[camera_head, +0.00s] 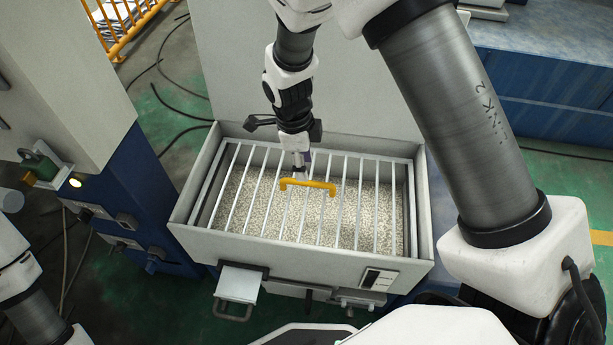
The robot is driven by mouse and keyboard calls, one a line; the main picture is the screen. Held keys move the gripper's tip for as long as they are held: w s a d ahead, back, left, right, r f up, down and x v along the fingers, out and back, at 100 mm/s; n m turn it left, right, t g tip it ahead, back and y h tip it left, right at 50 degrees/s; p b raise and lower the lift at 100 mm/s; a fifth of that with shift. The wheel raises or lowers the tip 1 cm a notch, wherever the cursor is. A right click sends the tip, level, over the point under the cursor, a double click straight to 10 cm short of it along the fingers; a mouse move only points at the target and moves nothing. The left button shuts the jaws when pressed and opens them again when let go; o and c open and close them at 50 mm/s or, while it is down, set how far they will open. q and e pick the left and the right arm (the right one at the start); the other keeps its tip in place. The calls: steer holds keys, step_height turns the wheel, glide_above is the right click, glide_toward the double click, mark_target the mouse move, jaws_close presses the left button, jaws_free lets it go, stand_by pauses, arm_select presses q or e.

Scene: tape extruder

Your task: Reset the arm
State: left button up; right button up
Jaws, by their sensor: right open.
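My right arm (465,125) reaches up from the lower right, crosses the top of the view and comes down over the hopper. My right gripper (301,174) points down and is open. Its fingertips are at the left part of the yellow handle (318,185) and partly hide it; I cannot tell whether they touch it. The handle is on the metal grate over the hopper. Part of my left arm (30,300) shows at the lower left, but its gripper is outside the view.
The grey hopper (290,246) holds pale pellets (345,225) under the grate bars. A blue and grey machine (150,190) with a lit lamp stands at left. A blue cabinet (560,100) is at the right back. Cables lie on the green floor.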

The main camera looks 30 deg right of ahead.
steer(key=r, duration=0.4)
steer(key=shift+w+a+r, duration=0.15)
steer(key=shift+a+r, duration=0.1)
steer(key=shift+r, duration=0.15)
